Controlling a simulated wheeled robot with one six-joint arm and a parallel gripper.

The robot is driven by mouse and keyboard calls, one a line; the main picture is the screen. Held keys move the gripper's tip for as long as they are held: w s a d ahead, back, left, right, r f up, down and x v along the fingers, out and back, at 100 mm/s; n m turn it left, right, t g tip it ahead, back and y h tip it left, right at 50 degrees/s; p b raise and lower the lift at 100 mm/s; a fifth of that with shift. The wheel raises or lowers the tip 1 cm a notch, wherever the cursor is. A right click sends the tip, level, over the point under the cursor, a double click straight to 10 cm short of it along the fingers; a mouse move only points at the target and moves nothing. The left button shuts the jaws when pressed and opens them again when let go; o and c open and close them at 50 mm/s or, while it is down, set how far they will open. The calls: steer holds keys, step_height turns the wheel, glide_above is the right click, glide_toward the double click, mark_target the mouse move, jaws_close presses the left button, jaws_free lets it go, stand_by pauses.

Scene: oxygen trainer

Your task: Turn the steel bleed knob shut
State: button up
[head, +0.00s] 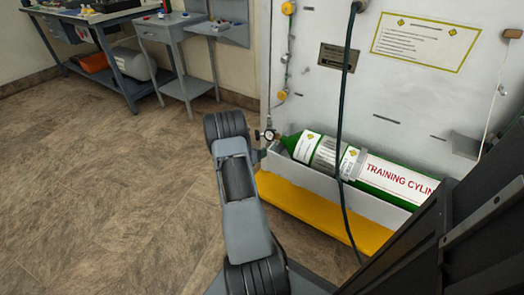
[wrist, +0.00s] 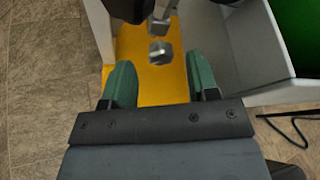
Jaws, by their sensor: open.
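In the wrist view, a small steel knob (wrist: 160,52), which looks like the bleed knob, sits below a dark fitting (wrist: 130,8) at the top edge. My gripper (wrist: 160,80) is open and empty, with its two green fingers pointing toward the knob. The knob lies just beyond the fingertips, roughly midway between them, and I see no contact. In the head view, a round gauge (head: 268,134) sits at the valve end of the green training cylinder (head: 400,177).
The cylinder lies in a grey-white trough (head: 330,186) above a yellow base (head: 310,212). The trough wall (wrist: 225,60) is close to the right finger. A dark hose (head: 340,110) hangs before the cylinder. Benches (head: 105,18) stand at back left. The floor (head: 90,190) at left is clear.

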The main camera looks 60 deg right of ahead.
steer(key=p+v, duration=0.2)
steer(key=v, duration=0.8)
steer(key=shift+a+r+p, duration=0.2)
steer(key=shift+a+p, duration=0.1)
steer(key=shift+a, duration=0.05)
steer(key=shift+w, duration=0.1)
